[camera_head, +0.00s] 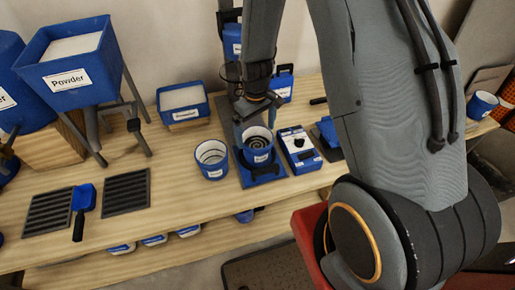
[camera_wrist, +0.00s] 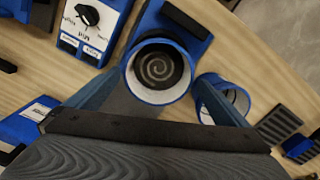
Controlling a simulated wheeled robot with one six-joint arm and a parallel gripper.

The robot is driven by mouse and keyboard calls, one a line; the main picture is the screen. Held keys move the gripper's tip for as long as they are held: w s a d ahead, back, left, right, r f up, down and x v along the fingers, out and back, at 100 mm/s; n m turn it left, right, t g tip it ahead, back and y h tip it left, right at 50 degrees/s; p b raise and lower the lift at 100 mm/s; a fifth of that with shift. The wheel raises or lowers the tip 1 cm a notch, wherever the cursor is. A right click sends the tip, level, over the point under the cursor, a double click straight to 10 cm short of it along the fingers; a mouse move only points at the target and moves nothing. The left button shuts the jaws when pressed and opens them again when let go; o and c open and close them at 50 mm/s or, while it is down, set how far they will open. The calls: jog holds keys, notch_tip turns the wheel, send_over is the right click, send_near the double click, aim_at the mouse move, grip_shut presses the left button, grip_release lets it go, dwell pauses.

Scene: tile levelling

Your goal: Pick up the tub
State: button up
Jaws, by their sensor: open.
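A blue tub with a white label and a grey spiral inside (camera_head: 257,152) stands upright on the blue base of a mixer stand on the bench. It also shows in the wrist view (camera_wrist: 160,92), near the top middle. My gripper (camera_head: 260,108) is above this tub, pointing down. In the wrist view my gripper (camera_wrist: 160,84) is open, with one blue finger at each side of the tub's near edge. I cannot tell whether either finger touches it. A second blue tub with a pale inside (camera_head: 211,168) stands just left; it shows at the right in the wrist view (camera_wrist: 232,92).
A blue control box with a black knob (camera_head: 299,143) stands close right of the stand. A powder tray (camera_head: 183,108) is behind to the left. Bare bench (camera_head: 180,190) lies between.

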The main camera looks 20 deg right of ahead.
aim_at(257, 141)
jog(key=shift+d+f+p, duration=0.15)
jog(key=shift+f+p, duration=0.9)
jog(key=shift+f, duration=1.95)
jog(key=c, duration=1.8)
jog(key=shift+c, duration=0.2)
jog(key=shift+r, duration=0.2)
